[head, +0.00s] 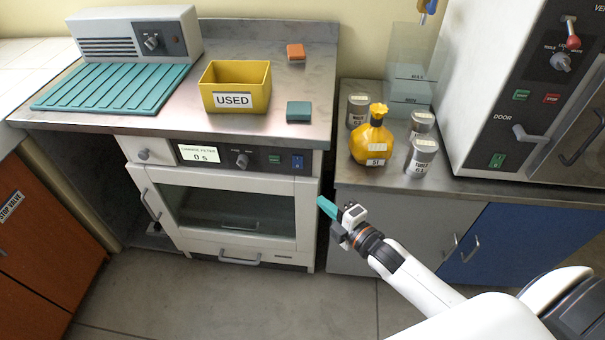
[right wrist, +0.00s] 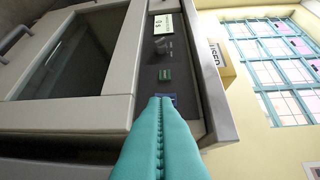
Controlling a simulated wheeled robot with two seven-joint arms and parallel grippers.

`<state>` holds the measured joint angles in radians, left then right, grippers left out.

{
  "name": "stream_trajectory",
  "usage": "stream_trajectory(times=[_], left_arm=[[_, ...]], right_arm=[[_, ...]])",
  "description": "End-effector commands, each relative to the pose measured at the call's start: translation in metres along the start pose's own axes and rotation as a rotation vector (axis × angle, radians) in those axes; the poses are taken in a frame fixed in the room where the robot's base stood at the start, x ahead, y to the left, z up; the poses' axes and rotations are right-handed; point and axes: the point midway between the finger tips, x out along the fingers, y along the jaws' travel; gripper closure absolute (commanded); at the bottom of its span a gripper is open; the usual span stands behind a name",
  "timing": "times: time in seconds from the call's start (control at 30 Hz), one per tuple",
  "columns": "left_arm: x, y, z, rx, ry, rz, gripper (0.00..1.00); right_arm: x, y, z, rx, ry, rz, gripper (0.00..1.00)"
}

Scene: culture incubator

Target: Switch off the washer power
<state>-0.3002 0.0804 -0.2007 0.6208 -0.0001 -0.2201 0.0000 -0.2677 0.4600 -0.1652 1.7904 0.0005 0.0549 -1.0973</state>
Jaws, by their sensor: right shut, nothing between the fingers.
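The washer (head: 225,205) is built in under the left counter, its glass door shut. Its dark control panel has a lit display (head: 198,154) reading 0 s, a knob (head: 242,160), a green button (head: 274,159) and a blue rocker switch (head: 297,162) at the right end. My right gripper (head: 322,202) is shut and empty, its teal fingers in front of the washer's right edge, below the switch in the head view. In the right wrist view the fingertips (right wrist: 160,100) overlap the blue switch (right wrist: 172,97) and hide part of it; contact cannot be told. My left gripper is out of view.
The counter above holds a yellow USED bin (head: 235,88), two small blocks and a teal mat (head: 110,88). The floor before the washer is clear.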

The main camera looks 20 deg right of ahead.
Motion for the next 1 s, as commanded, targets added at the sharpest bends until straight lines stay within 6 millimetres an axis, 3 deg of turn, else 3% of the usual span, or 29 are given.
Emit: stream_trajectory(times=[0.27,0.67,1.0], left_arm=[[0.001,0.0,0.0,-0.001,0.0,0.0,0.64],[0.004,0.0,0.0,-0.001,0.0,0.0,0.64],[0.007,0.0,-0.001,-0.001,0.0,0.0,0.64]], right_arm=[[0.018,0.0,0.0,0.002,0.0,-0.002,1.0],[0.101,0.0,0.0,0.002,0.001,-0.001,1.0],[0.127,0.001,-0.027,0.001,0.001,0.002,1.0]])
